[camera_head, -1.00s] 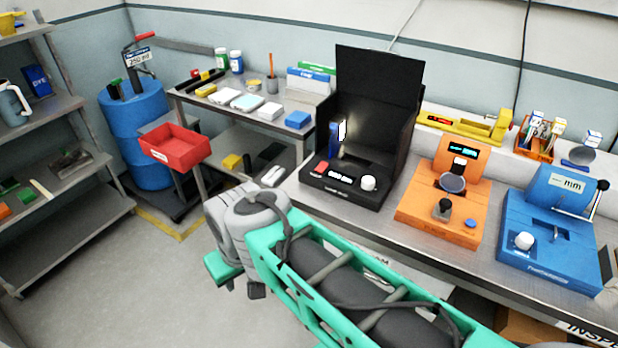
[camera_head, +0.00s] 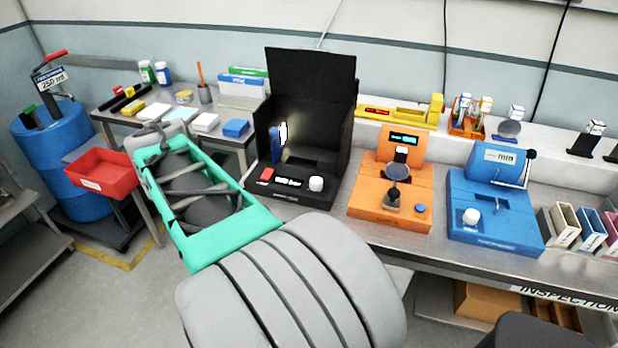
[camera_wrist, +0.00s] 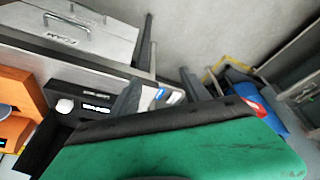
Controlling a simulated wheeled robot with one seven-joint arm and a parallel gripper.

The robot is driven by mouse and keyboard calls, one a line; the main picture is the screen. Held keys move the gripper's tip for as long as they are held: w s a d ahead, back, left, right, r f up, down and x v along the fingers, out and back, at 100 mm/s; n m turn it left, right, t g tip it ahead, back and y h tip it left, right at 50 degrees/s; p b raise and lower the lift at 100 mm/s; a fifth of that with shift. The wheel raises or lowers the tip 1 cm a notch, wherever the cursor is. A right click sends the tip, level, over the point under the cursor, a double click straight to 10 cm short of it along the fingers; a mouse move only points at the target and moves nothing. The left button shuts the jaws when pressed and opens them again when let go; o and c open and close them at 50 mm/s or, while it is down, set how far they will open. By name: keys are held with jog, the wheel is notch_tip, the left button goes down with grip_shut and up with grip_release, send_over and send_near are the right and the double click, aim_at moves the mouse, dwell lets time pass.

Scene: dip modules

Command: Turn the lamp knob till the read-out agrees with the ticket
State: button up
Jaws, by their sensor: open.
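The black lamp box (camera_head: 300,190) stands open on the bench with a raised black hood. Its white knob (camera_head: 316,184) is on the front panel, right of a small lit read-out (camera_head: 288,181) whose digits are too small to read. A bright white strip (camera_head: 283,133) glows inside beside a blue upright piece. In the wrist view the knob (camera_wrist: 65,105) and read-out (camera_wrist: 97,107) show at the left. My gripper (camera_wrist: 160,76) is open and empty, with two dark fingers apart, away from the knob. I cannot make out the ticket for certain.
An orange device (camera_head: 390,205) and a blue device (camera_head: 495,235) stand right of the lamp box. A red tray (camera_head: 101,173) and a blue drum (camera_head: 55,150) are at the left. Small items crowd the back-left bench. My arm crosses in front of the lamp box.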

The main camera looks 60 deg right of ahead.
jog(key=s+d+m+g, duration=0.1)
jog(key=s+d+m, duration=0.3)
jog(key=d, duration=0.8)
jog(key=m+g+h, duration=0.1)
jog(key=m+g, duration=0.1)
jog(key=m, duration=0.4)
send_near(316, 180)
jog(key=f, duration=0.1)
jog(key=x, duration=0.7)
jog(key=shift+s+r, duration=0.1)
jog(key=shift+d+f+h, duration=0.2)
jog(key=shift+f+h, duration=0.1)
jog(key=shift+f, duration=0.15)
jog(key=shift+c, duration=0.5)
grip_shut()
